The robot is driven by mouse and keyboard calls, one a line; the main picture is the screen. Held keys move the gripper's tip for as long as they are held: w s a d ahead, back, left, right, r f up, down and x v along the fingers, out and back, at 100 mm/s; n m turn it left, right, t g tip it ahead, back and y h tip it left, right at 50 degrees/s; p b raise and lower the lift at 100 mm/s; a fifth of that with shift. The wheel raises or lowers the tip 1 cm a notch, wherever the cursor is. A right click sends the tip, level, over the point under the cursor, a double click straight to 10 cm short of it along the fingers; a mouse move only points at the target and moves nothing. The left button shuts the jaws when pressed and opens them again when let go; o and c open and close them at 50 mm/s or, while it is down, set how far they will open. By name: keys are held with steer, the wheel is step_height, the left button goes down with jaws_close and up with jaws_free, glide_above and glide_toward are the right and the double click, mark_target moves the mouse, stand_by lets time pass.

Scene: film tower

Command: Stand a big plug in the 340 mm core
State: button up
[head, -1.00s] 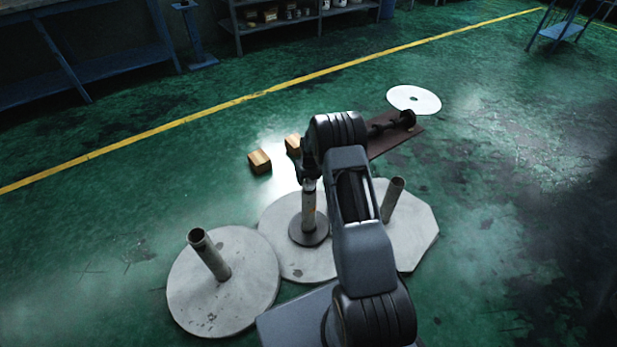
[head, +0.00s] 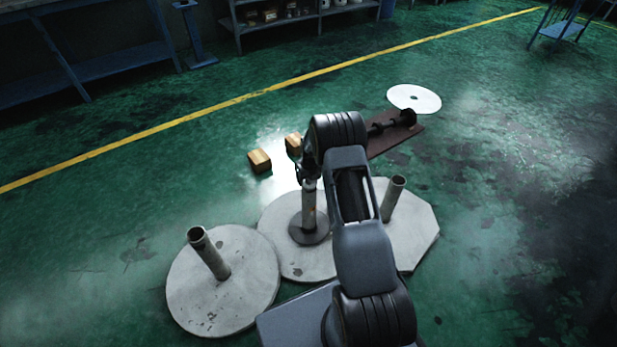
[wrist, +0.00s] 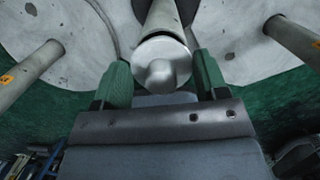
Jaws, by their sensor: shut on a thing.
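A pale round plug (wrist: 160,63) with a domed knob is between the green fingers of my gripper (wrist: 163,80) in the wrist view. My gripper is shut on it. The plug lines up with the top of the middle core (wrist: 166,17). I cannot tell whether it is seated in the mouth or just above it. In the head view the middle core (head: 309,217) stands upright, with my gripper (head: 309,178) at its top. The plug is hidden there by the gripper. No readable size mark shows on the cores.
A left core (head: 212,257) stands on a round pale plate (head: 190,290); a right core (head: 391,200) stands on an angular plate (head: 415,235). A dark disc (head: 306,236) surrounds the middle core's base. Two wooden blocks (head: 259,160), a brown board (head: 400,142) and a white disc (head: 414,98) lie beyond.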

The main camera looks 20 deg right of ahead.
steer(key=shift+f+b, duration=0.55)
steer(key=shift+f, duration=0.35)
steer(key=o, duration=1)
step_height(320, 180, up, 14)
steer(key=s+p, duration=0.2)
steer(key=p, duration=0.3)
steer(key=shift+f, duration=0.15)
